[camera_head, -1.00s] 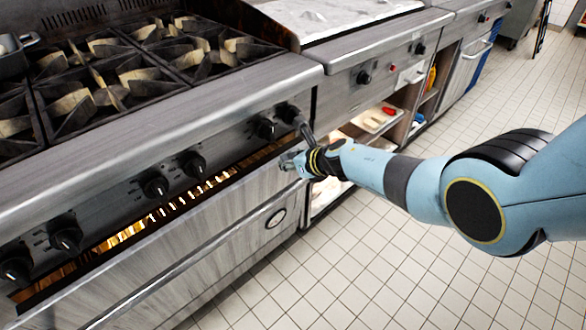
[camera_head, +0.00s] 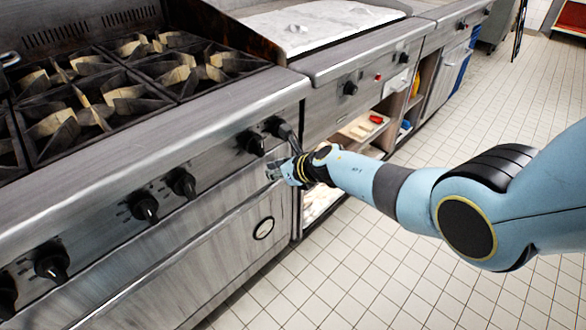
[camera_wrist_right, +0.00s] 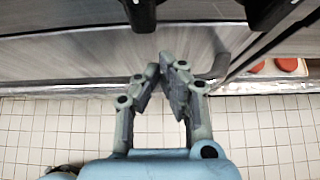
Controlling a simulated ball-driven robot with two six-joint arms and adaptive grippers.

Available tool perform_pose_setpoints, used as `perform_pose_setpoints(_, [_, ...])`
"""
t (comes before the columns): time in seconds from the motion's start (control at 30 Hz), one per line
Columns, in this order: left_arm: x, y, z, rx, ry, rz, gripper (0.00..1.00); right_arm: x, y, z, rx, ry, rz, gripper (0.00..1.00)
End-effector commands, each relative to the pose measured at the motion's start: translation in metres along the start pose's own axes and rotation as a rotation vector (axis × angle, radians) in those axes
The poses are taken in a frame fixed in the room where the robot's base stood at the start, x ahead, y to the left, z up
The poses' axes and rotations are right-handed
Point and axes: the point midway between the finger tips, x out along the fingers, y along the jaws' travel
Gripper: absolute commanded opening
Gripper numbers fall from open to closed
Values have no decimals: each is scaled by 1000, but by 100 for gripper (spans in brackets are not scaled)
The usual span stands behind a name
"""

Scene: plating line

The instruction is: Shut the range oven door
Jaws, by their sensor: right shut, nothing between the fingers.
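The range oven door (camera_head: 215,250) is a steel panel below the knob row, with a long handle bar and a round badge. In the head view it lies flush under the control panel, with no lit gap along its top edge. My right gripper (camera_head: 275,171) is at the door's upper right corner, by the rightmost knobs. In the right wrist view my right gripper (camera_wrist_right: 163,62) has its fingertips together with nothing between them, close to the door (camera_wrist_right: 75,55); I cannot tell whether they touch it. My left gripper is not in view.
Black knobs (camera_head: 144,206) stick out along the range front above the door. The range top (camera_head: 110,95) carries several burner grates. A griddle (camera_head: 320,25) and open shelves (camera_head: 362,128) stand to the right. The tiled floor (camera_head: 330,270) in front is clear.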

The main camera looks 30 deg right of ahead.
Motion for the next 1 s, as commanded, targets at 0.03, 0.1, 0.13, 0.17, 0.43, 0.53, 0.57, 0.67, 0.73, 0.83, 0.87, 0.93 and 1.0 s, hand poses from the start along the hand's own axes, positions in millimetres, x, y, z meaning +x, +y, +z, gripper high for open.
perform_pose_setpoints(0.03, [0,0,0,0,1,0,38,-6,0,-1,-5,0,0,0])
perform_pose_setpoints(0.1, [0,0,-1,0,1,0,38,-14,0,-1,-4,2,-3,0])
perform_pose_setpoints(0.13, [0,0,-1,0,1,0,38,-17,0,-1,-4,3,-5,0])
perform_pose_setpoints(0.17, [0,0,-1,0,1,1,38,-21,0,-2,-4,5,-8,0])
perform_pose_setpoints(0.43, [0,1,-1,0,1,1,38,-66,0,-2,-3,5,-7,0])
perform_pose_setpoints(0.53, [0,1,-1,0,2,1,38,-82,0,-1,-3,5,-8,0])
perform_pose_setpoints(0.57, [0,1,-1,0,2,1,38,-86,0,-1,-3,6,-8,0])
perform_pose_setpoints(0.67, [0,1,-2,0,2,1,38,-98,0,0,-2,5,-8,0])
perform_pose_setpoints(0.73, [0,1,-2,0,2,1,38,-103,0,0,-2,5,-7,0])
perform_pose_setpoints(0.83, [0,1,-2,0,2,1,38,-107,0,0,0,5,-7,0])
perform_pose_setpoints(0.87, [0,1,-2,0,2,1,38,-108,0,0,0,5,-7,0])
perform_pose_setpoints(0.93, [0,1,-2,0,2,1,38,-108,1,1,0,4,-7,0])
perform_pose_setpoints(1.0, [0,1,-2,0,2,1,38,-108,1,-2,2,8,-6,0])
